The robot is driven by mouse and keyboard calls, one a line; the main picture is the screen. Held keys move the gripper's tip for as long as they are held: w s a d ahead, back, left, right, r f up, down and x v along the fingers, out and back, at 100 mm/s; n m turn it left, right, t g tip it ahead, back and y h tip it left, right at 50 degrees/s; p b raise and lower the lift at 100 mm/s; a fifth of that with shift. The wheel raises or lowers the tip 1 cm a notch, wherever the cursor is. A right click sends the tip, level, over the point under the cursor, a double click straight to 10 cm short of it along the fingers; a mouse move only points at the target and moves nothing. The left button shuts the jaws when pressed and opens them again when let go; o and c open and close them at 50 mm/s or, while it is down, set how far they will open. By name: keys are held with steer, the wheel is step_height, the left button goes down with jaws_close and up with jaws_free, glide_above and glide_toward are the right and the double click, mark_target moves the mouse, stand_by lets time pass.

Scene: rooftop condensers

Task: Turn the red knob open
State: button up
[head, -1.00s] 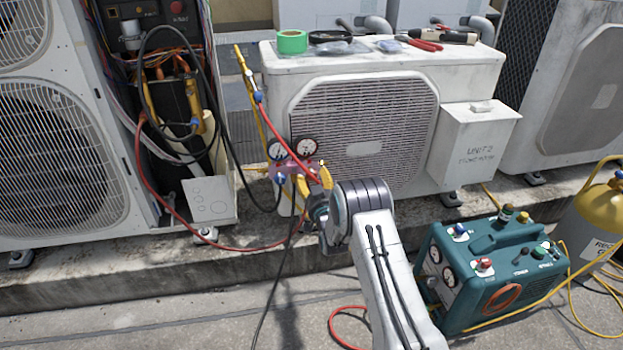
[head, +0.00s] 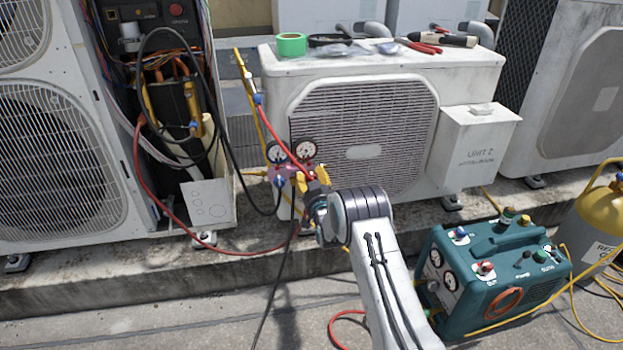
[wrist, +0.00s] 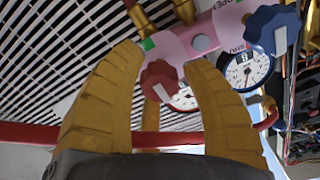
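The red knob (wrist: 160,82) sits on a pink manifold body (wrist: 200,42) in the wrist view. My gripper (wrist: 164,62) has its two yellow fingers apart, one on each side of the knob; I see no clear grip on it.
A red hose (wrist: 35,134) runs close behind the fingers in the wrist view. The manifold hangs before a white condenser (head: 465,75) with tools and tape on top. A teal recovery machine (head: 500,285) stands on the floor at right. A black hose (head: 272,285) hangs below the manifold.

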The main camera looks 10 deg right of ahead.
jaws_close()
